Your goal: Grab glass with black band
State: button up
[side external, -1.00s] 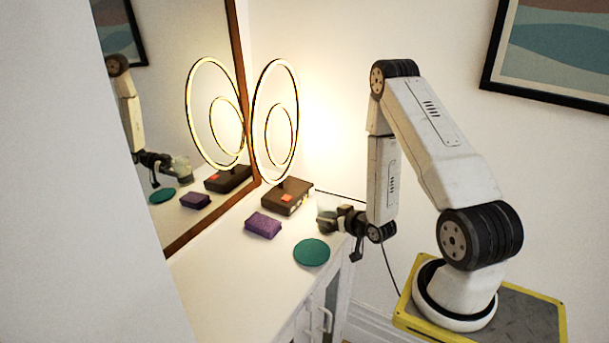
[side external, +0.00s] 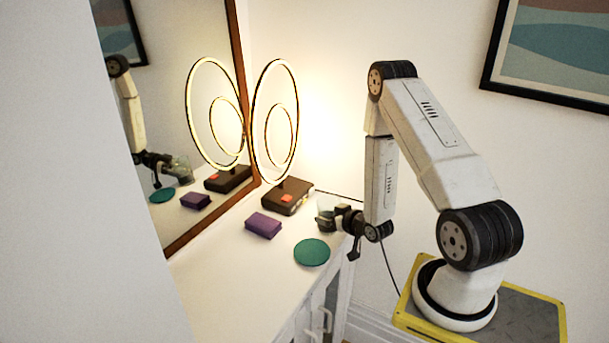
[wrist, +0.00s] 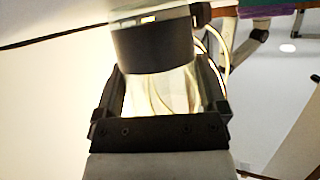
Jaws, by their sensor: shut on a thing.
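The glass with the black band (wrist: 152,45) fills the upper middle of the wrist view. Its clear body (wrist: 160,95) sits between the two fingers of my gripper (wrist: 163,92), and the dark band lies just beyond the fingertips. My gripper is shut on the glass. In the side view the clear glass (side external: 325,213) is small at the tip of my gripper (side external: 334,216), over the right edge of the white tabletop, with the band hard to make out. Whether its base clears the top cannot be told.
A teal disc (side external: 312,252) and a purple block (side external: 263,225) lie on the white tabletop (side external: 232,270). A brown box-like base (side external: 287,197) carries a lit ring lamp (side external: 254,130) behind them. A mirror (side external: 175,110) stands along the left. The tabletop's front is clear.

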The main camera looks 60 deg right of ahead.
jog(key=shift+r, duration=0.2)
jog(key=shift+r, duration=4.85)
